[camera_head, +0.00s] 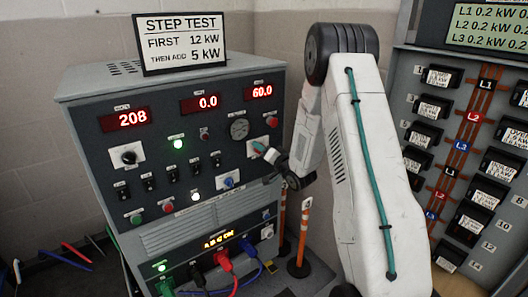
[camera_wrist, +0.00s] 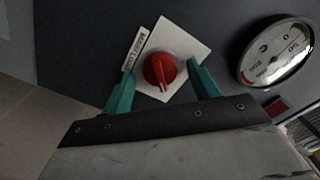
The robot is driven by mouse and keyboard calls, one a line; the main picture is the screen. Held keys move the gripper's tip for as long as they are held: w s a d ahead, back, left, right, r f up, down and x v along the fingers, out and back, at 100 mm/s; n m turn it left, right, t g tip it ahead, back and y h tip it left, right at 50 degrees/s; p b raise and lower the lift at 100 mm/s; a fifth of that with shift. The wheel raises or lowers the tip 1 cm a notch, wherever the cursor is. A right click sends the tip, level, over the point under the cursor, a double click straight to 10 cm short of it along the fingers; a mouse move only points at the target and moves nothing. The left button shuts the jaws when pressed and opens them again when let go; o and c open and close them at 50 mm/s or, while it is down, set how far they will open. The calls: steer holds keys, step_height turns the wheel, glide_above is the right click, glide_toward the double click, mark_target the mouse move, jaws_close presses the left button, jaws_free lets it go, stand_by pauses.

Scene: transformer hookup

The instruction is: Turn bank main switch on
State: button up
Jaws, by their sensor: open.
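A red rotary switch (camera_wrist: 159,70) sits on a white square plate (camera_wrist: 186,45) in the wrist view, with a blurred label (camera_wrist: 133,47) along the plate's left side. Its ridge points down in that view, towards my gripper. My gripper (camera_wrist: 161,72) is open, its two teal fingers on either side of the red switch, with a visible gap on each side. In the head view my gripper (camera_head: 264,152) is at the right of the grey panel's front, over a white plate (camera_head: 252,147). The red switch itself is hidden there.
The grey cabinet (camera_head: 110,215) shows red readouts 208, 0.0 and 60.0, and a lit green lamp (camera_head: 178,144). A round gauge (camera_head: 239,129) is close to my gripper. Coloured cables (camera_head: 226,262) plug in below. A breaker panel (camera_head: 468,150) stands right; an orange post (camera_head: 304,232) stands between.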

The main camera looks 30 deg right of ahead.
steer(key=s, duration=0.7)
steer(key=shift+s, duration=0.4)
steer(key=shift+d, duration=0.15)
